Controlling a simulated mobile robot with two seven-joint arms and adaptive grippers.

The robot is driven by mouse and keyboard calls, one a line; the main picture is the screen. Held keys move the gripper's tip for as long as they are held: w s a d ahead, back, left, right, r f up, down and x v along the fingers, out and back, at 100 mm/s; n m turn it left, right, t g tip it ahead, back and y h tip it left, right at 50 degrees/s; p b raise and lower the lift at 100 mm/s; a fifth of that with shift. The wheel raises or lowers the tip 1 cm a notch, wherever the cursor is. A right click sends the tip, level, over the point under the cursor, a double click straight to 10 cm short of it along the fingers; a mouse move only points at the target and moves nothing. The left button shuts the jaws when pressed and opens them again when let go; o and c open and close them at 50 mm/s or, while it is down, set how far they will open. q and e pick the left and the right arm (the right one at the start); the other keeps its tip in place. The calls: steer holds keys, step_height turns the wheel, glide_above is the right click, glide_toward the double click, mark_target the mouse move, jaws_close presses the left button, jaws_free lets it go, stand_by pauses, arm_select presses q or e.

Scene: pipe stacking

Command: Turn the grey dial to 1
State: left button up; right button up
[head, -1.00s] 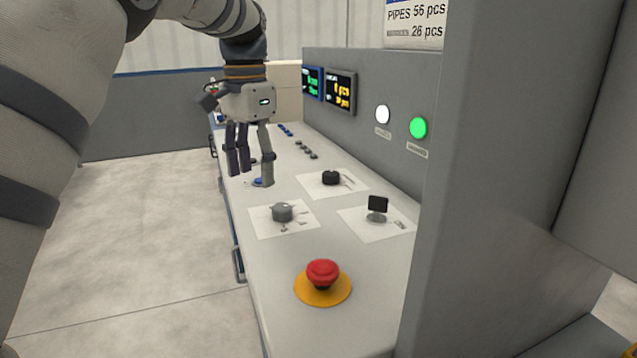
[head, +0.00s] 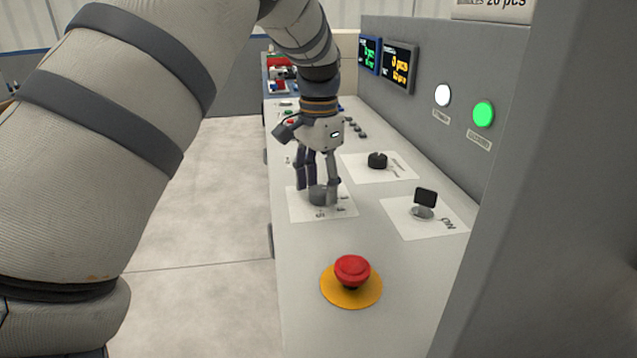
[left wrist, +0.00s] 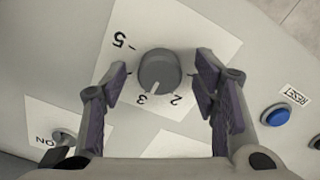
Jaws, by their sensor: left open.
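The grey dial (head: 320,195) stands on a white label plate (head: 298,206) on the console top. In the left wrist view the grey dial (left wrist: 159,70) is seen from above, with a pale pointer mark near the 3; the digits 5, 3 and 2 show around it. I cannot make out a 1. My left gripper (head: 318,192) is open, pointing down, with its fingers around the dial. In the left wrist view the fingers (left wrist: 160,82) are on either side of the dial, with gaps between them and it. My right gripper is not in view.
A red mushroom button (head: 352,270) on a yellow base stands nearer on the console. A black switch (head: 424,200) and a black dial (head: 377,160) sit to the right. A blue reset button (left wrist: 275,115) is near the fingers. A grey panel wall bounds the right side.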

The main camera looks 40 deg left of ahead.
arm_select(q)
steer(key=c, duration=1.2)
steer(key=shift+o, duration=0.2)
steer(key=shift+n, duration=0.3)
steer(key=n, duration=0.3)
steer(key=shift+r+n+p, duration=0.1)
steer(key=shift+n+p, duration=0.2)
steer(key=shift+p, duration=0.05)
steer(key=n, duration=0.5)
steer(key=shift+w+d, duration=0.1)
steer(key=n, duration=0.5)
steer(key=shift+n, duration=2.9)
